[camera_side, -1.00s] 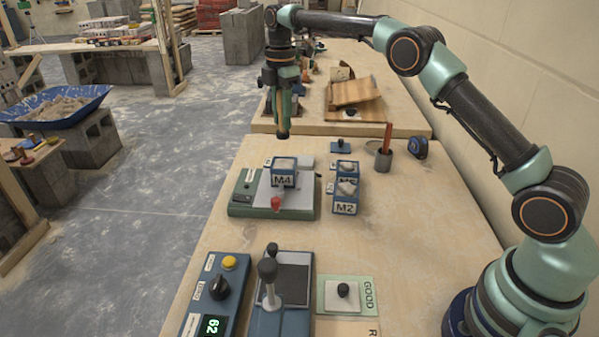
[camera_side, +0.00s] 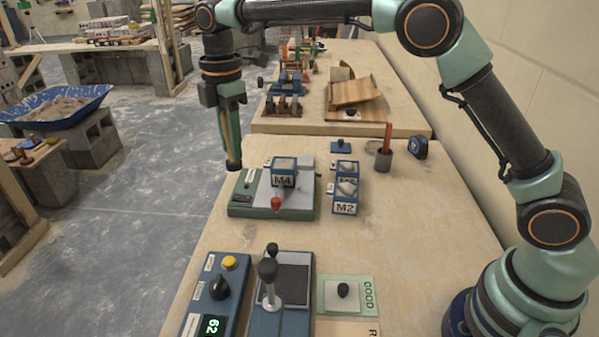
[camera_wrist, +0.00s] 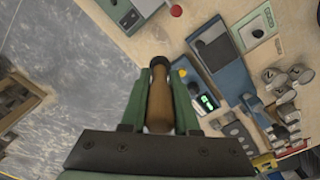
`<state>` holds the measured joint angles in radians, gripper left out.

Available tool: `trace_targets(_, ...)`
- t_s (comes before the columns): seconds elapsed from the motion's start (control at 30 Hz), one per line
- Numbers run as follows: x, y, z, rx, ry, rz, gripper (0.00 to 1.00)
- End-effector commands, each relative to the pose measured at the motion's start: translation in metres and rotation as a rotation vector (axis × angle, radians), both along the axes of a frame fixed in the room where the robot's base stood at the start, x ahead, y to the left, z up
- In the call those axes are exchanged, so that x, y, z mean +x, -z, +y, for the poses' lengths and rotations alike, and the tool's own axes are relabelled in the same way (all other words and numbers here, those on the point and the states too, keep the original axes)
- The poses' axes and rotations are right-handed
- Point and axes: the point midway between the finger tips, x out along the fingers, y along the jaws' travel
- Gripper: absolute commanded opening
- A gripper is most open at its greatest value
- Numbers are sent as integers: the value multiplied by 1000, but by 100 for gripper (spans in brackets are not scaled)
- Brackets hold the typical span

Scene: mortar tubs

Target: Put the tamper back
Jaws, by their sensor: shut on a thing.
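My gripper (camera_side: 230,125) is shut on the tamper, a brown wooden piece with a dark end. In the wrist view the tamper (camera_wrist: 160,102) lies between the two green fingers, its dark end toward the top. In the side view only the tamper's dark lower end (camera_side: 233,165) shows clearly, pointing down below the fingers. It appears in the air at the left edge of the near table, left of the tub marked M4 (camera_side: 283,181). That tub stands on a green and grey device (camera_side: 240,210).
A tub marked M2 (camera_side: 345,208) and another tub behind it stand right of the device. A grey cup (camera_side: 383,162) holds a reddish-brown stick, beside a blue item (camera_side: 418,148). A control box (camera_side: 215,300) and a lever device (camera_side: 285,325) are in front.

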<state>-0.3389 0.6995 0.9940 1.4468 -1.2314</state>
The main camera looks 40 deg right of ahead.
Motion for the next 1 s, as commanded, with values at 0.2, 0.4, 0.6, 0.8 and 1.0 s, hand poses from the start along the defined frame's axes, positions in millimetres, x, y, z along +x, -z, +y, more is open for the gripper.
trace_targets(0.2,-1,52,-1,-2,0,5,0)
trace_targets(0.4,-1,101,-1,-2,0,5,0)
trace_targets(0.6,-1,137,-1,-1,0,2,0)
trace_targets(0.8,0,149,0,0,0,0,0)
trace_targets(1.0,-1,173,-1,-1,0,4,0)
